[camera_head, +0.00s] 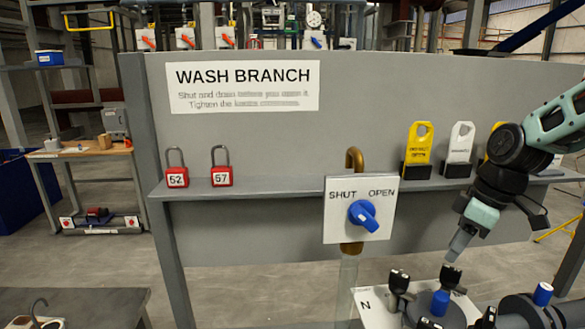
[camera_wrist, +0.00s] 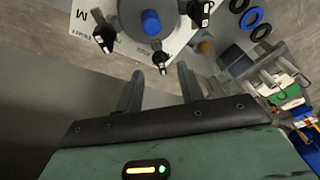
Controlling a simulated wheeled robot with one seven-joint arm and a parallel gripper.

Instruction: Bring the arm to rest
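My arm comes in from the right in the head view. My gripper (camera_head: 455,256) points down and left, its tip close above a black clamp knob on a pale plate (camera_head: 372,311). The wrist view shows my gripper (camera_wrist: 160,72) with two dark fingers apart and nothing between them. Beyond the fingers there is a round grey fitting with a blue cap (camera_wrist: 152,22) and several black knobs around it. One black knob (camera_wrist: 162,62) lies just past the gap between the fingertips; I cannot tell whether anything touches it.
A grey panel with a shelf (camera_head: 270,191) stands behind. It carries red padlocks (camera_head: 221,177) and yellow and white tags (camera_head: 419,143). A blue valve handle (camera_head: 363,215) sits on a SHUT/OPEN plate. Blue and black rings (camera_wrist: 250,18) and a cluttered tray appear at the wrist view's right.

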